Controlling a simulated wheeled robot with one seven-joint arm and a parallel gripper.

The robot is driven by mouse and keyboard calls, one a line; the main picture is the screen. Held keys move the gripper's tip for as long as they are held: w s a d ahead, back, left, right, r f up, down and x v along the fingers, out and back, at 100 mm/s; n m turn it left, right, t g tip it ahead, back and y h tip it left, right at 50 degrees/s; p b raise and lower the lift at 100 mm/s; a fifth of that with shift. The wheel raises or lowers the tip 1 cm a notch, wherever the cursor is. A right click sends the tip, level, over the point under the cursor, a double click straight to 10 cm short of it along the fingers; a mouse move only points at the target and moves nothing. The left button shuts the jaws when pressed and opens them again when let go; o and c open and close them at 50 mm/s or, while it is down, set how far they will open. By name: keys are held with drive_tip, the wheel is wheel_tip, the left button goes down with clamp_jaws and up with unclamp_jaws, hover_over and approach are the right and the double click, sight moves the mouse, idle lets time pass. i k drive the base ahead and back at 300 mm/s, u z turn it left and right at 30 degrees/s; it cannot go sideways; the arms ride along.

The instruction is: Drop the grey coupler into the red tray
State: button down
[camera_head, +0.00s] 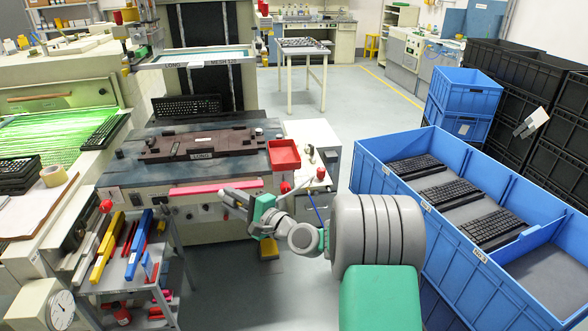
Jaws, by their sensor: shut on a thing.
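The red tray (284,155) is a shallow open tray at the right end of the printing bench. My gripper (229,198) is at the end of my grey and green arm, in front of the bench's front edge. It is to the left of the tray and lower in the picture. The gripper is shut on a small grey piece at its tip, which I take for the grey coupler. The piece is too small to tell apart clearly from the grey fingers. The inside of the tray looks empty.
A dark fixture (200,144) with small parts lies on the bench, left of the tray. A pink squeegee strip (216,187) runs along the front edge near my gripper. A tool cart (137,270) stands at left. Large blue crates (462,240) with keyboards fill the right.

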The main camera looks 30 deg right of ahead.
sight(277, 160)
drive_tip(key=k, duration=0.75)
drive_tip(key=z, duration=1)
drive_tip(key=i, duration=0.85)
drive_tip(key=z, duration=0.5)
drive_tip(key=i, duration=0.75)
drive_tip(key=u, duration=0.85)
drive_tip(key=i, duration=0.7)
drive_tip(key=u, duration=0.7)
